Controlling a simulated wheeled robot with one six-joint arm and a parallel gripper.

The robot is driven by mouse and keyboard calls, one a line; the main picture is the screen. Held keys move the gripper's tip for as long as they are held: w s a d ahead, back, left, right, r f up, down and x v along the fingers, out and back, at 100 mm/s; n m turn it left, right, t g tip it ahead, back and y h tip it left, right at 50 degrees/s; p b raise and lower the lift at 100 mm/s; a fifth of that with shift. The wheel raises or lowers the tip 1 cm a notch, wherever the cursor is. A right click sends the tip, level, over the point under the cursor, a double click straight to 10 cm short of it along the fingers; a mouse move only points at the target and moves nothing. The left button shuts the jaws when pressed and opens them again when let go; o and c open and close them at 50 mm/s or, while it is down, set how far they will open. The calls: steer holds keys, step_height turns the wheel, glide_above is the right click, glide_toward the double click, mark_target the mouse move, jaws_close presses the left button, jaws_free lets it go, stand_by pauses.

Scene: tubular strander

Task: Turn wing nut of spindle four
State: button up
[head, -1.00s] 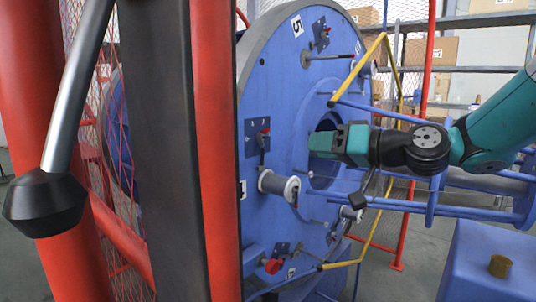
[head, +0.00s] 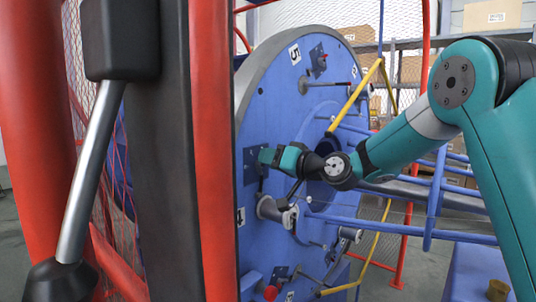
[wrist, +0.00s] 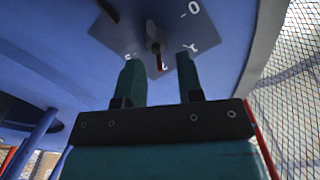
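The big blue disc (head: 300,85) carries a spool (head: 272,209) beside the number 4 (head: 240,216). Just above that spool, my gripper (head: 266,156) is at a dark blue plate (head: 249,163) on the disc. In the wrist view my gripper (wrist: 157,64) has its two fingers apart with nothing between them. I cannot tell whether this fitting is the wing nut. My gripper hides part of the plate in the head view.
A red frame post (head: 212,130) and a dark post with a lever (head: 88,170) stand at the left. Yellow bars (head: 357,90) and blue rods (head: 395,220) run close to my arm. A mesh fence (wrist: 293,85) is at the right of the wrist view.

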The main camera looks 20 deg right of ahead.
steer(key=shift+w+a, duration=0.35)
steer(key=shift+w, duration=0.15)
jaws_close()
